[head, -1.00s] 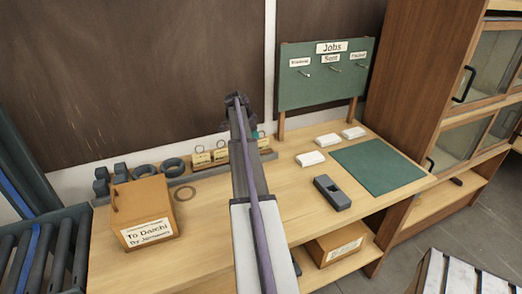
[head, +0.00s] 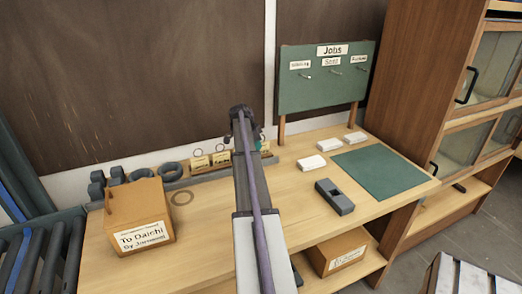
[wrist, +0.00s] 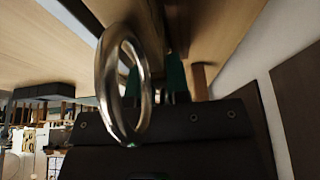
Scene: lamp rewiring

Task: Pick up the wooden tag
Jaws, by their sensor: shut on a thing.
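Small wooden tags with metal rings stand in a grey rail at the back of the bench, two of them (head: 200,164) (head: 221,159) plain in the head view left of my arm. My gripper (head: 258,144) is low over the rail's right part, its fingers mostly hidden behind my arm. In the wrist view a large metal ring (wrist: 105,85) stands close to the camera, in front of the teal fingertips (wrist: 160,85). My gripper is shut on a wooden tag; its wooden body and lettering are hard to make out.
A labelled wooden box (head: 138,222) stands at the bench's left, beside dark rings (head: 170,169). A green Jobs board (head: 325,85) with hooks stands behind. White blocks (head: 312,163), a dark grey tool (head: 334,197) and a green mat (head: 385,172) lie on the right.

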